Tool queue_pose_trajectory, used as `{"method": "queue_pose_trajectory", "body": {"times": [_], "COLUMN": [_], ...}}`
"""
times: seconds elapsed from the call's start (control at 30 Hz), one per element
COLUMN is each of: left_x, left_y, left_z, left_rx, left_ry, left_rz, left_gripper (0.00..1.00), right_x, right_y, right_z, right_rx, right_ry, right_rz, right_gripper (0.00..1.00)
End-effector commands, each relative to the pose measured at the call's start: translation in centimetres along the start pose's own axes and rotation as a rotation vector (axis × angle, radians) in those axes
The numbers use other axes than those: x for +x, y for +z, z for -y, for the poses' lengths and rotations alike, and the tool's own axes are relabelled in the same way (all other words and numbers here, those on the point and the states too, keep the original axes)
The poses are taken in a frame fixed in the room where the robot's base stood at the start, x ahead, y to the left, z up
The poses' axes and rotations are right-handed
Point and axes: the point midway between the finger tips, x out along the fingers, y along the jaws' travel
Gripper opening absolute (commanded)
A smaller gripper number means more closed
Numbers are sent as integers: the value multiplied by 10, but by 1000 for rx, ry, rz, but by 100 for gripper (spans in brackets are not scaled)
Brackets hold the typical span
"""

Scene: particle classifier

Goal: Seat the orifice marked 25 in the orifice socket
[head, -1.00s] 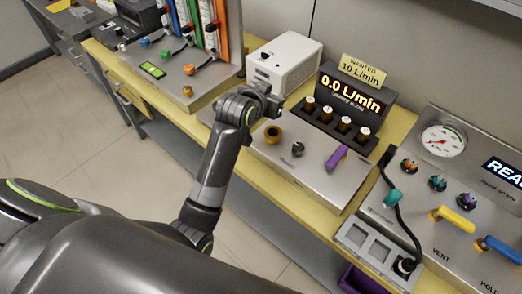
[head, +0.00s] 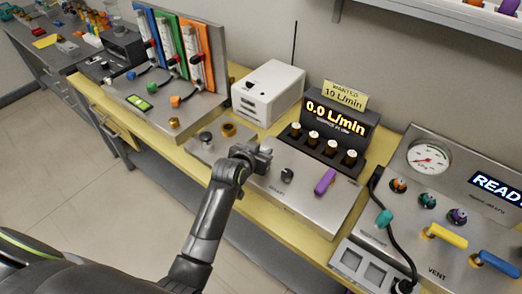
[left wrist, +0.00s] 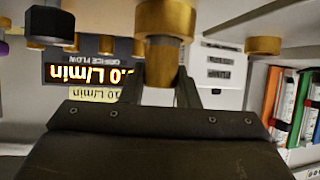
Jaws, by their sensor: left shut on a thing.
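My left gripper (head: 262,158) is over the steel panel, left of the black knob. In the upside-down left wrist view, its fingers (left wrist: 162,88) are shut on a small brass orifice (left wrist: 160,68) with a pale end; no number can be read. A wide brass collar (left wrist: 165,16) is in line with the orifice, at its panel-side end. I cannot tell how deep the orifice sits in it. In the head view my gripper hides this collar. Several pale-topped orifices (head: 313,138) stand in the dark rack. My right gripper is not in view.
The display (head: 336,120) reads 0.0 L/min. A white box (head: 268,90) stands behind.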

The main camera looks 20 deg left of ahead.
Motion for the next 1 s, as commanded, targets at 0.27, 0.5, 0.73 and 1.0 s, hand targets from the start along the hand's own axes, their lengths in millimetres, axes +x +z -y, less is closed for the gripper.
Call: {"method": "queue_pose_trajectory", "body": {"times": [0.27,0.5,0.73,1.0], "left_x": [1,1,-4,-41], "left_y": [2,2,0,0], "left_z": [0,0,0,0], "left_rx": [0,0,0,-2], "left_ry": [0,0,-1,-1], "left_rz": [0,0,0,-1], "left_gripper": [43,50,50,50], "right_x": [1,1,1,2], "right_y": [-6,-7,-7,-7], "right_z": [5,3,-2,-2], "right_rx": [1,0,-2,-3], "right_ry": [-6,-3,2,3], "right_rz": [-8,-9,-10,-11], "right_gripper": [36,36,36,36]}}
